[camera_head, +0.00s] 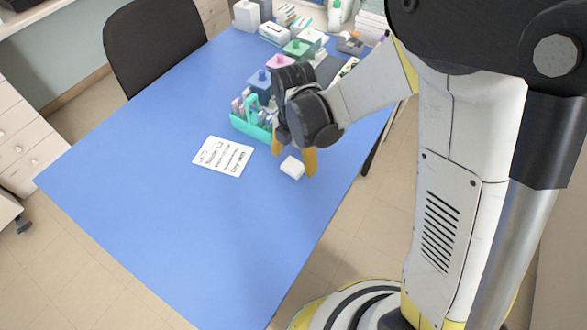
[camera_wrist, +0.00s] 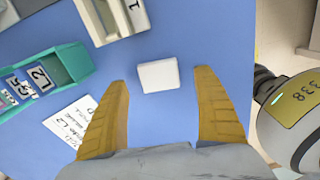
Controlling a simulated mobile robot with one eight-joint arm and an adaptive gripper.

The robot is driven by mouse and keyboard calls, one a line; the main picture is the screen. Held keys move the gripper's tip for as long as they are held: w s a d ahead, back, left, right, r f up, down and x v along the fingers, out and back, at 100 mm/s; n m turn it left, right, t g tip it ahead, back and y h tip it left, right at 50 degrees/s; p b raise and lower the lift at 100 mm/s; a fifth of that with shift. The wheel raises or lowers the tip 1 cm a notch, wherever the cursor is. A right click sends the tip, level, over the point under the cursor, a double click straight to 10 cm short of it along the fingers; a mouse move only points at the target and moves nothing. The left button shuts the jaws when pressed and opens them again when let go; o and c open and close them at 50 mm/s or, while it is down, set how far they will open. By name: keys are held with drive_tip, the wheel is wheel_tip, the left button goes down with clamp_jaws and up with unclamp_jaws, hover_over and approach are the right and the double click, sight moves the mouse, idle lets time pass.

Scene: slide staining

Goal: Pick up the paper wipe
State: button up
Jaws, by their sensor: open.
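The paper wipe (camera_head: 292,168) is a small white folded square lying flat on the blue table. In the wrist view the paper wipe (camera_wrist: 158,75) lies ahead of the fingertips, between their lines, nearer the left finger. My gripper (camera_head: 292,160) is open, with its two yellow fingers pointing down over the table close to the wipe. In the wrist view my gripper (camera_wrist: 165,78) has its fingers spread wide with nothing held between them. The exact height of the fingertips above the table cannot be told.
A card with handwriting (camera_head: 223,157) lies on the blue table (camera_head: 170,210). A pale slotted box (camera_wrist: 112,15) is beyond the wipe. Several colored staining containers stand farther back. The table's front left is clear.

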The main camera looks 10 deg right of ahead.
wheel_tip(320, 180, down, 3)
drive_tip(key=shift+r+b, duration=0.1)
drive_tip(key=shift+b, duration=0.25)
drive_tip(key=c, duration=0.8)
drive_tip(key=shift+r, duration=0.1)
drive_tip(key=shift+r, duration=0.1)
drive_tip(key=r+p, duration=0.1)
drive_tip(key=r, duration=0.1)
drive_tip(key=r+p, duration=0.1)
drive_tip(key=r, duration=0.1)
drive_tip(key=shift+s+d+r, duration=0.15)
drive_tip(key=shift+s+r, duration=0.05)
drive_tip(key=shift+r, duration=0.15)
drive_tip(key=s+d+r+p, duration=0.3)
drive_tip(key=s+d+r, duration=0.3)
drive_tip(key=s, duration=0.2)
drive_tip(key=shift+s+d, duration=0.4)
